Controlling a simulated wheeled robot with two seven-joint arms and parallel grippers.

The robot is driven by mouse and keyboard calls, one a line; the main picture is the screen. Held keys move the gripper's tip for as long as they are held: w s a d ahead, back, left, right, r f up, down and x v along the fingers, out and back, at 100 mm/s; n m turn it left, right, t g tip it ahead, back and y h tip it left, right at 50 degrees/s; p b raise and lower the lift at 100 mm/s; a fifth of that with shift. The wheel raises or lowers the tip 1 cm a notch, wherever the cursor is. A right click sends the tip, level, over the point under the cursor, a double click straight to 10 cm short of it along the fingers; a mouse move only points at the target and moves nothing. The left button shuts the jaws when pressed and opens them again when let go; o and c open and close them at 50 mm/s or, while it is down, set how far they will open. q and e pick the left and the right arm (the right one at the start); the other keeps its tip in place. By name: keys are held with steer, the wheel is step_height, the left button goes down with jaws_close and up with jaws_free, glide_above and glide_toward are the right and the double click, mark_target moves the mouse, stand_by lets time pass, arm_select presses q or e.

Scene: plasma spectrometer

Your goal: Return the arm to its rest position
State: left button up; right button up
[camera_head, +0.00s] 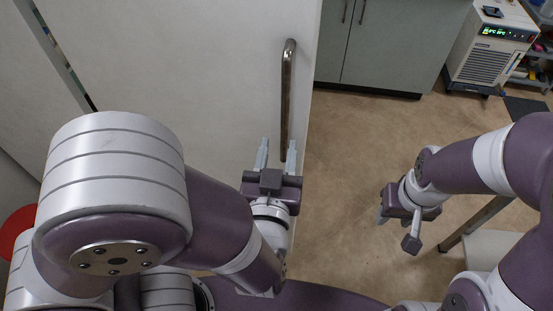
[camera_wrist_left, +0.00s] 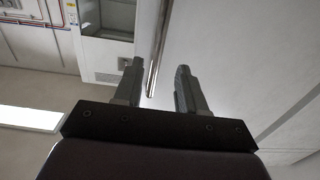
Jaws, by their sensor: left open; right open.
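My left gripper (camera_head: 276,152) is open and empty. Its two fingers point up the picture, beside the lower end of a metal bar handle (camera_head: 287,85) on a white door (camera_head: 215,60). I cannot tell whether a finger touches the handle.
Grey-green cabinets (camera_head: 395,45) stand at the back. A white machine with a lit display (camera_head: 490,55) stands at the back right. The brown floor (camera_head: 350,150) between the door and my right arm is clear. A red round object (camera_head: 15,230) is at the left edge.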

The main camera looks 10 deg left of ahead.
arm_select(q)
steer(key=shift+s, duration=1)
steer(key=w+f+g+h, duration=0.3)
steer(key=w+f+g, duration=0.3)
steer(key=f+g, duration=0.3)
steer(key=s+a+f+g+y, duration=0.1)
steer(key=s+a+g+y, duration=0.1)
steer(key=s+a+g, duration=0.5)
steer(key=a+p, duration=0.1)
steer(key=a, duration=0.4)
steer(key=shift+a+f+m+g, duration=0.2)
steer(key=shift+f+m+g, duration=0.1)
steer(key=shift+f, duration=0.1)
